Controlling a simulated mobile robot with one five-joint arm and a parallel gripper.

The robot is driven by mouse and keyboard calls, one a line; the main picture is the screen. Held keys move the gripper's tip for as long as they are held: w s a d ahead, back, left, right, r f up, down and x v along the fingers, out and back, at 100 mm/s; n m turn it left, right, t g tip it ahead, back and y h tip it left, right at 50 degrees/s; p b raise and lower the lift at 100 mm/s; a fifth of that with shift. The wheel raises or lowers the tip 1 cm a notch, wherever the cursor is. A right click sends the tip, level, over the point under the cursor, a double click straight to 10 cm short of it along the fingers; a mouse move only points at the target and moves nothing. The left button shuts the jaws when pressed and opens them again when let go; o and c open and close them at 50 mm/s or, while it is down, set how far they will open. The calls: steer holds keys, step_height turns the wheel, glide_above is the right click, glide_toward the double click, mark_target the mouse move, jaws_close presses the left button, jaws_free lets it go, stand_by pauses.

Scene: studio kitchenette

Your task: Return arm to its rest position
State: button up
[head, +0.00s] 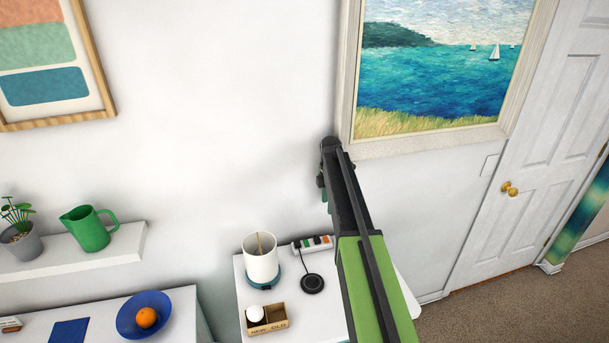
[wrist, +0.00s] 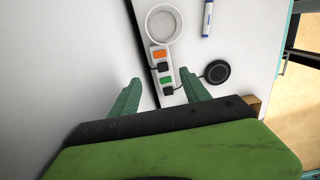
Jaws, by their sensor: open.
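My arm reaches up from the lower right in the head view, over the small white table (head: 300,285). In the wrist view my gripper (wrist: 162,92) shows two green fingers spread apart. Nothing is held between them. A power strip (wrist: 160,65) with orange and green parts lies below and beyond the fingers.
The table bears a lamp (head: 261,258), a black puck (head: 312,284) and a divided wooden box (head: 266,318). A blue marker (wrist: 208,18) shows in the wrist view. A shelf (head: 85,255) with a green pitcher (head: 89,228) is left. A door (head: 535,150) is right.

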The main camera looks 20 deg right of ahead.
steer(key=s+a+f+m+b, duration=0.5)
steer(key=s+m, duration=0.1)
steer(key=s, duration=0.3)
steer(key=s+a+f+m+b, duration=0.5)
steer(key=s+a, duration=0.1)
steer(key=s, duration=0.4)
steer(key=s+a+f+m+b, duration=0.4)
steer(key=s+a+m, duration=0.2)
steer(key=s, duration=0.4)
steer(key=shift+s+a+f+m+b, duration=0.2)
steer(key=shift+a+f+m+b, duration=0.1)
steer(key=shift+f+b, duration=0.1)
steer(key=shift+s, duration=0.1)
steer(key=shift+r, duration=0.1)
